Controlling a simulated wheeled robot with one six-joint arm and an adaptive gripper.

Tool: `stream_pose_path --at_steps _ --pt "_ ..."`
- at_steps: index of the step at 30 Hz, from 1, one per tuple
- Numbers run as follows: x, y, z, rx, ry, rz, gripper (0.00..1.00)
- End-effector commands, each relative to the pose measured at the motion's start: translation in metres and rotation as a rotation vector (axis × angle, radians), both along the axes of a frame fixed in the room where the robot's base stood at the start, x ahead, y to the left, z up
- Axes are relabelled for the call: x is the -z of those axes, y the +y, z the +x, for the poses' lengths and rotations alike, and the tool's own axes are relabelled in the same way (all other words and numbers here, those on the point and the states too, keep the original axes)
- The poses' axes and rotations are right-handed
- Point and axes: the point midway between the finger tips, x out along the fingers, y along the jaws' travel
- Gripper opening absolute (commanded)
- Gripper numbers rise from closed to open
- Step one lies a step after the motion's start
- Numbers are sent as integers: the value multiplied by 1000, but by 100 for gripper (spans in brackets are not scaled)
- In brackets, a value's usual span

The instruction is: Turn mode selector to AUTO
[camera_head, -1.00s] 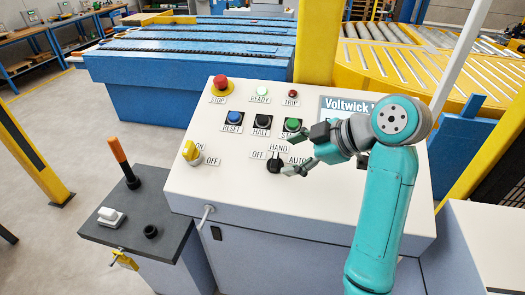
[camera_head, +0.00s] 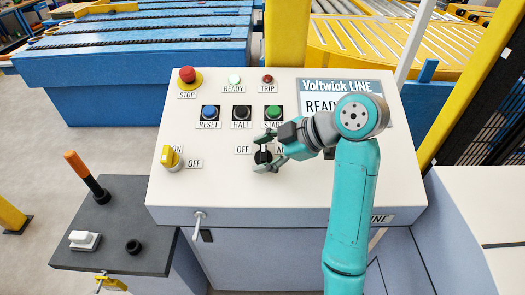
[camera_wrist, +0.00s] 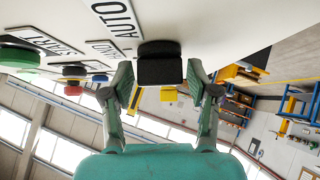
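The mode selector is a black knob (camera_head: 262,157) on the sloping cream panel (camera_head: 180,205), with an OFF label on its left and a partly covered AUTO label on its right. The HAND label is hidden in the head view. My gripper (camera_head: 265,153) reaches in from the right, with a finger above and a finger below the knob. In the wrist view the knob (camera_wrist: 160,66) sits between the tips of my open gripper (camera_wrist: 160,82), with a small gap showing on each side. I cannot tell which label the knob points at.
Above the selector are the blue RESET (camera_head: 209,112), black HALT (camera_head: 241,112) and green START (camera_head: 273,112) buttons, the last close to my gripper. A red STOP button (camera_head: 187,75) is at top left. A yellow ON/OFF switch (camera_head: 170,157) is at the left.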

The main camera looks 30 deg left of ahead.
Motion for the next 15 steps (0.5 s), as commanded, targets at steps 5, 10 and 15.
stream_pose_path --at_steps 5,10,15 --pt "0 0 0 0 0 0 9" --pt "0 0 0 5 1 2 9" --pt "0 0 0 40 7 13 9"
